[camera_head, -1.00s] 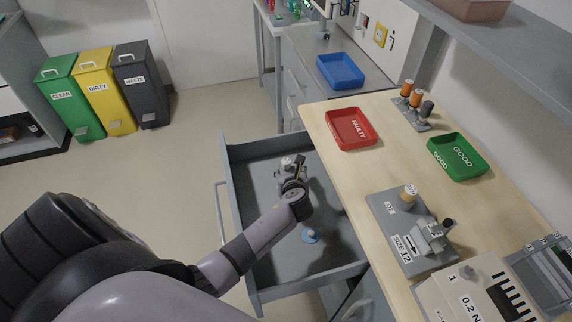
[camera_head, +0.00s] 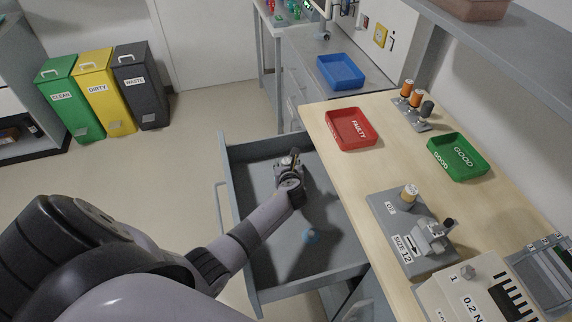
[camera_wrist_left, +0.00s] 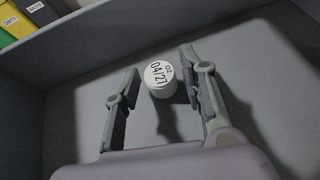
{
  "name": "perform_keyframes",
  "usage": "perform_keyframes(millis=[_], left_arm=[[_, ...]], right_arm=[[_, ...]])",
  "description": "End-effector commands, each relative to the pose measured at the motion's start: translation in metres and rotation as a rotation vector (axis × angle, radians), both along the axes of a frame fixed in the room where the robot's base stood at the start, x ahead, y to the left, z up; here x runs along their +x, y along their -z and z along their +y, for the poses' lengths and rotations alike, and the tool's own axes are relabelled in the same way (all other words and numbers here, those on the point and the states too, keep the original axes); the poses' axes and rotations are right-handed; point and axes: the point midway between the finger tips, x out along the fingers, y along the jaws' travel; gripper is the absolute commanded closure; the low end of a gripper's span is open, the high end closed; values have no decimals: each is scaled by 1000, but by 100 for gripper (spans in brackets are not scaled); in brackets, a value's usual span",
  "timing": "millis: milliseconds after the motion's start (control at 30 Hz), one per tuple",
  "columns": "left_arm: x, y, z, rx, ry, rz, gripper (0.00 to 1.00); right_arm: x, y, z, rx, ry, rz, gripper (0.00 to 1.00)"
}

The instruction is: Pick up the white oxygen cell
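The white oxygen cell (camera_wrist_left: 160,78) stands in the open drawer (camera_head: 262,271). In the left wrist view its round top reads "O2 04/27". My left gripper (camera_head: 290,160) is low in the far part of the drawer in the head view, and largely hides the cell there. In the left wrist view my left gripper (camera_wrist_left: 160,92) is open, with one finger on each side of the cell and a gap to the left finger. The right finger is close to the cell; I cannot tell whether it touches. My right gripper is not in view.
The bench above holds a red FAULTY tray (camera_head: 338,139), a green GOOD tray (camera_head: 470,174) and a grey O2 fixture (camera_head: 385,225). The drawer walls surround my gripper.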

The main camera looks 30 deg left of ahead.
Motion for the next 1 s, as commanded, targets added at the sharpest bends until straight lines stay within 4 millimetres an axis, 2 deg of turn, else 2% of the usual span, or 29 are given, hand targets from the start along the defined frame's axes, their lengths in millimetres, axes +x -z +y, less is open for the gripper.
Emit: perform_keyframes(millis=[67, 533, 833, 1000], left_arm=[[0, 0, 0, 0, 0, 0, 69], [0, 0, 0, 0, 0, 0, 100], [0, -3, 0, 1, 0, -1, 100], [0, -18, 1, 2, -1, -3, 100]], right_arm=[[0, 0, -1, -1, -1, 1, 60], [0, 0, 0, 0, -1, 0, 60], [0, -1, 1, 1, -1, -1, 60], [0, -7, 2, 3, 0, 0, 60]])
